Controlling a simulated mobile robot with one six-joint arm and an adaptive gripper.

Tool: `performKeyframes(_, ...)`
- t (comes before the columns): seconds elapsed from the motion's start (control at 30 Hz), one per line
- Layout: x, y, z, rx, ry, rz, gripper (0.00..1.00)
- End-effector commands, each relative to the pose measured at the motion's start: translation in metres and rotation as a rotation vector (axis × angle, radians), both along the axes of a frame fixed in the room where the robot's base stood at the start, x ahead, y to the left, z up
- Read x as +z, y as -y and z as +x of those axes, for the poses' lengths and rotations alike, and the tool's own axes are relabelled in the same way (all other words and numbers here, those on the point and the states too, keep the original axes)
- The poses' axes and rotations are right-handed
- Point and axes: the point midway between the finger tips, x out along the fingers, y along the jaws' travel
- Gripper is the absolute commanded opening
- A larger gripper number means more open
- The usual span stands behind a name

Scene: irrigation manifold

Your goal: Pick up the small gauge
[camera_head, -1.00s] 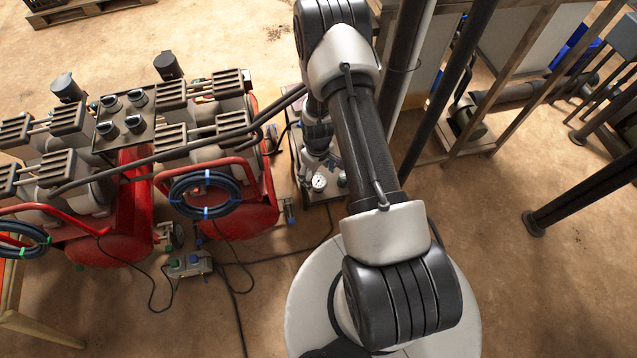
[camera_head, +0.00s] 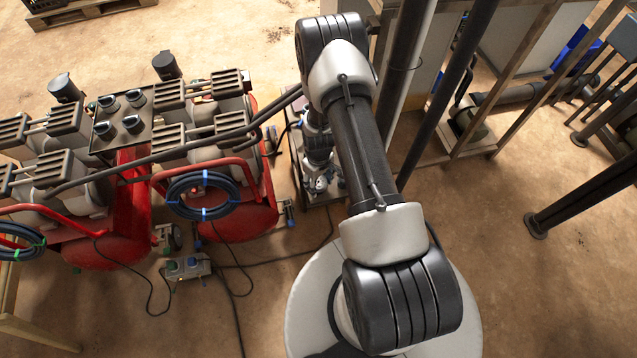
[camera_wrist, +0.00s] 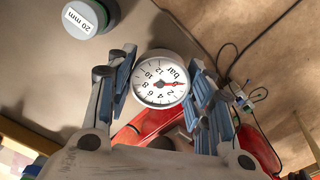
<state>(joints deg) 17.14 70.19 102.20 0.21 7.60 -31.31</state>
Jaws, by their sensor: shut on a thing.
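The small gauge (camera_wrist: 160,82) shows in the wrist view between the fingers of my gripper (camera_wrist: 164,92). It has a round white dial marked "bar", black numbers and a red needle, and its face is turned to the camera. The blue-padded fingers are shut on its sides. In the head view my gripper (camera_head: 318,180) is small beside the red compressor and partly hidden by my arm; I cannot make out the gauge there.
A grey-green cap labelled "20 mm" (camera_wrist: 88,18) sits near the gauge in the wrist view. Red compressors (camera_head: 225,205) with coiled hoses stand left of my gripper. A small control box (camera_head: 186,267) and cables lie on the floor. Dark posts (camera_head: 440,100) stand to the right.

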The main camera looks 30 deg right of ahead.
Motion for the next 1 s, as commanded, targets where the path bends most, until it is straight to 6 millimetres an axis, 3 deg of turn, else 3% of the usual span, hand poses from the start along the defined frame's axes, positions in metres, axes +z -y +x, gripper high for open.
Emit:
performKeyframes(0.27,0.0,0.0,0.0,0.0,0.0,0.0,0.24)
performKeyframes(0.63,0.007,0.0,0.001,0.0,0.001,-0.001,0.24)
performKeyframes(0.83,0.034,0.0,0.001,0.0,0.003,-0.001,0.23)
performKeyframes(1.0,0.08,0.001,0.002,0.0,0.005,-0.002,0.23)
